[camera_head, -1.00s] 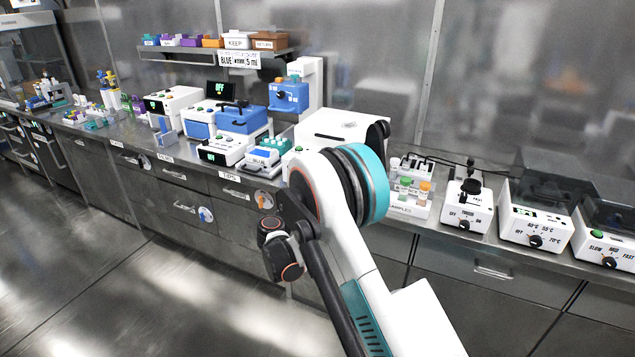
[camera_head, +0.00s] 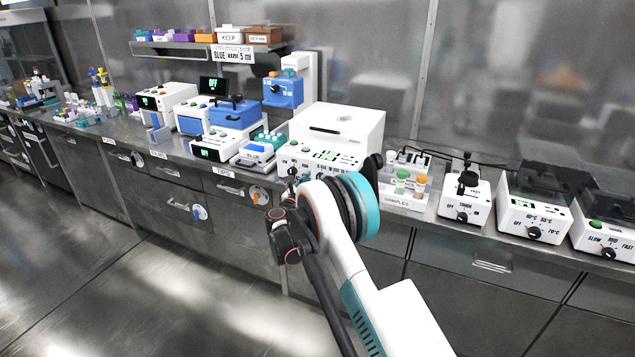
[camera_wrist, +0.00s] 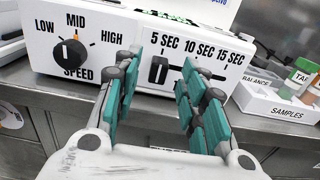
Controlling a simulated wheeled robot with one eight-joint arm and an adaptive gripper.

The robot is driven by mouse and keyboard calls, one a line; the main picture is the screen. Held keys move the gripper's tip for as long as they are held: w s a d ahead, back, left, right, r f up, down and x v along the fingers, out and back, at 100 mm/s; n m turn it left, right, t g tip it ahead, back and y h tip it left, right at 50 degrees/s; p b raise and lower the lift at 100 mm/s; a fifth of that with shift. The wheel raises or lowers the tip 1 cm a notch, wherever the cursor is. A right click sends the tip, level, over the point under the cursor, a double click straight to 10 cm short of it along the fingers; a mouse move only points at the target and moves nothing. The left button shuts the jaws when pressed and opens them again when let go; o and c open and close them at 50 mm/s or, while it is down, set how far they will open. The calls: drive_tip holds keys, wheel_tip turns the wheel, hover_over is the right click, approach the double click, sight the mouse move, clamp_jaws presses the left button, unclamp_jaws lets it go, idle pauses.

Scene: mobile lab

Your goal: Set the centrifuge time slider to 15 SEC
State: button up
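The white centrifuge (camera_head: 338,130) stands on the bench in the head view, partly hidden behind my arm. In the wrist view its front panel (camera_wrist: 132,28) fills the upper part. The black time slider handle (camera_wrist: 158,70) sits at the left end of its slot, under 5 SEC. The 10 SEC and 15 SEC labels lie to its right. My gripper (camera_wrist: 160,72) is open, its teal-padded fingers apart in front of the panel. The handle shows between the fingertips; I cannot tell whether they touch it. My fingers are largely hidden in the head view.
The black speed knob (camera_wrist: 70,53) is left of the slider. A white samples rack (camera_wrist: 273,103) with capped vials is to the right, also seen in the head view (camera_head: 402,203). A blue-and-white device (camera_head: 256,152) stands left of the centrifuge. The floor in front is clear.

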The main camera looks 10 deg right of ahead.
drive_tip(key=shift+b+x, duration=0.4)
drive_tip(key=shift+x, duration=1.4)
